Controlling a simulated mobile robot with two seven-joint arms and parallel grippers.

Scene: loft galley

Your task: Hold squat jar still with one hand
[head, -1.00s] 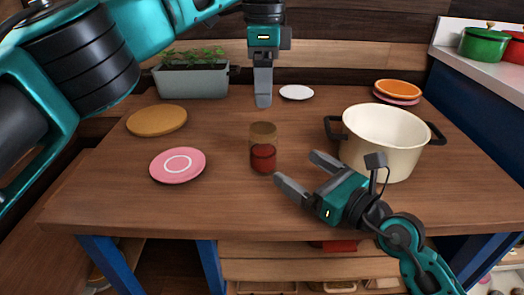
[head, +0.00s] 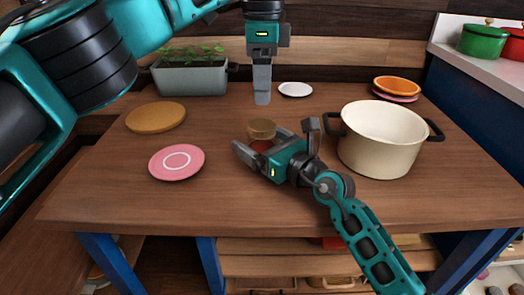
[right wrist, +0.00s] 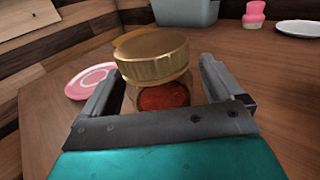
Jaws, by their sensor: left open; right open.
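The squat jar (head: 262,129) stands upright on the wooden table, with a gold lid and red contents; my right gripper hides much of its lower part in the head view. In the right wrist view the jar's gold lid (right wrist: 153,55) and red contents show between my fingers. My right gripper (head: 262,146) is open, with one finger on each side of the jar; I cannot tell whether either finger touches it. My left gripper (head: 262,98) is above the table behind the jar, pointing down and apart from it. It is empty.
A cream pot (head: 380,150) stands right of the jar. A pink plate (head: 176,162) and a tan round board (head: 156,117) lie to the left. A planter (head: 190,80), a white saucer (head: 295,90) and stacked plates (head: 397,87) are at the back. The front table strip is clear.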

